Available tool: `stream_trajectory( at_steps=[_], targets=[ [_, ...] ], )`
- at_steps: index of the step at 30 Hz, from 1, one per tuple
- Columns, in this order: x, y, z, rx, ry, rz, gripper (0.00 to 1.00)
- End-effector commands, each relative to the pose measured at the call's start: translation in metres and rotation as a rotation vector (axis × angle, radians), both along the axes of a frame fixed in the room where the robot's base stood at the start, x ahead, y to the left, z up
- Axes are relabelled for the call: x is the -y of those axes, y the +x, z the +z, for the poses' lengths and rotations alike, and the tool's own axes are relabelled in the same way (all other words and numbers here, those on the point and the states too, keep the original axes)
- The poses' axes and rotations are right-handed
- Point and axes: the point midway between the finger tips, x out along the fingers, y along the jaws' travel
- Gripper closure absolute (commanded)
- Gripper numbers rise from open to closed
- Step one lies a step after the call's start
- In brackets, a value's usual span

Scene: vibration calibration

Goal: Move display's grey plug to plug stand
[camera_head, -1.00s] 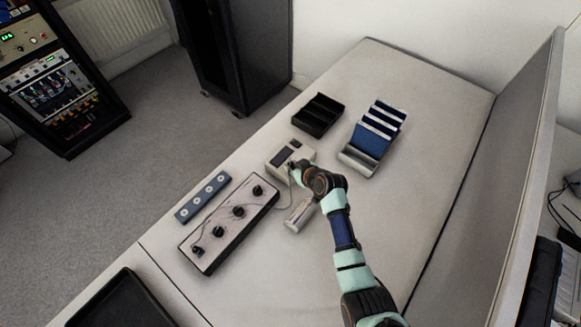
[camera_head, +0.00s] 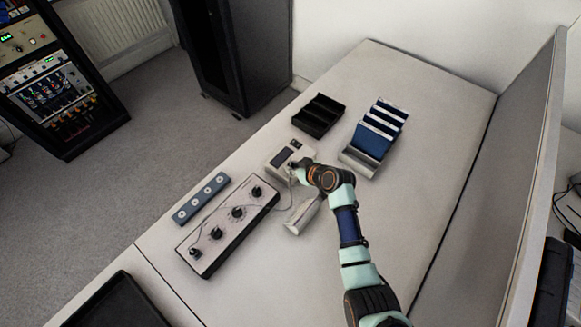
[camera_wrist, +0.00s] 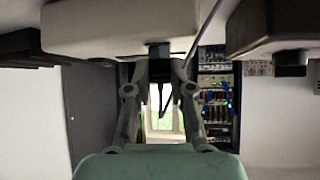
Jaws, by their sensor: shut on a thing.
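The display (camera_head: 283,158) is a small cream box with a dark screen, near the middle of the table in the head view. My gripper (camera_head: 296,170) is at its near right side and hides part of it. In the wrist view the display (camera_wrist: 110,28) fills the upper part, and my gripper (camera_wrist: 159,85) is shut on a small dark grey plug (camera_wrist: 159,58) right at its face. I cannot tell whether the plug is still seated. The plug stand (camera_head: 203,197) is a blue-grey strip with several round pale sockets, left of the display.
A long box with black knobs (camera_head: 228,232) and thin cables lies between the stand and my arm. A black tray (camera_head: 318,115) and a blue-and-white rack (camera_head: 373,140) stand behind. The table's right side is clear.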

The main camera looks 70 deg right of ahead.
Motion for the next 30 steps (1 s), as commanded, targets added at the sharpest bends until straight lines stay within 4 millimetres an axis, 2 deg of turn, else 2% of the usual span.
stream_trajectory(
  at_steps=[30],
  targets=[
    [0.0013, -0.0011, -0.0038, -0.004, 0.003, 0.124, 1.0]
  ],
)
